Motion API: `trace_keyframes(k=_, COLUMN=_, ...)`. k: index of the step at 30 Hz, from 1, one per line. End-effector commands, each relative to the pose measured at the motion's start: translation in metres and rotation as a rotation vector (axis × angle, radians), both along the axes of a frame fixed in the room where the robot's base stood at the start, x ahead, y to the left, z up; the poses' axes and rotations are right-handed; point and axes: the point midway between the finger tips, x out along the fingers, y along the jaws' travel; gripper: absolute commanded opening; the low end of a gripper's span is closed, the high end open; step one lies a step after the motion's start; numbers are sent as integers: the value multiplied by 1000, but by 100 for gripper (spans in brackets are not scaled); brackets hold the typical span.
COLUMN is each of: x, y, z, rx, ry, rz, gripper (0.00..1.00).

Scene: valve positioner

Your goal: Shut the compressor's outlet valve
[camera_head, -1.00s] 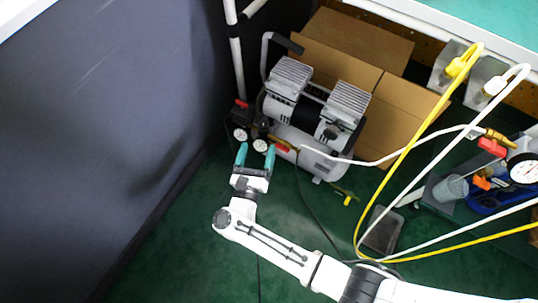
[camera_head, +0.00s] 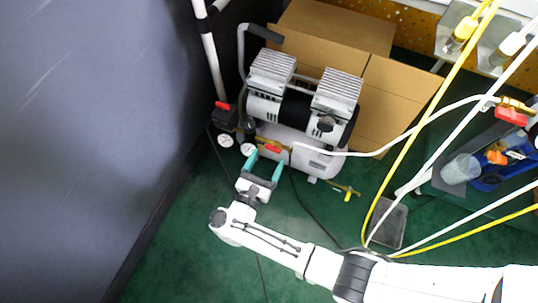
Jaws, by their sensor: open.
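The compressor (camera_head: 300,110), silver and black with two finned heads, stands on the green floor. A red lever (camera_head: 272,148) sits low on its front, beside the start of a white hose. It looks like the outlet valve; its exact angle is too small to tell. My gripper (camera_head: 264,167) has two teal fingers spread open and empty. Its tips point up at the red lever, just below it in the picture; I cannot tell whether they touch.
Two round gauges (camera_head: 236,145) and another red part (camera_head: 222,105) sit left of the lever. A dark wall panel (camera_head: 90,130) is at left. Cardboard boxes (camera_head: 395,95) stand behind. White and yellow cords (camera_head: 425,105) hang at right. Green floor is open below.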

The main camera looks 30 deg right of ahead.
Motion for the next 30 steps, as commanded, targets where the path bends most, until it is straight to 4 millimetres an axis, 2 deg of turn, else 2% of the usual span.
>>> trace_keyframes(k=6, x=12, y=-17, z=0, rx=0, ry=-1, rz=0, gripper=79)
trace_keyframes(k=16, x=14, y=-19, z=0, rx=-1, ry=-1, rz=0, gripper=79)
trace_keyframes(k=30, x=14, y=-19, z=0, rx=-1, ry=-1, rz=0, gripper=35)
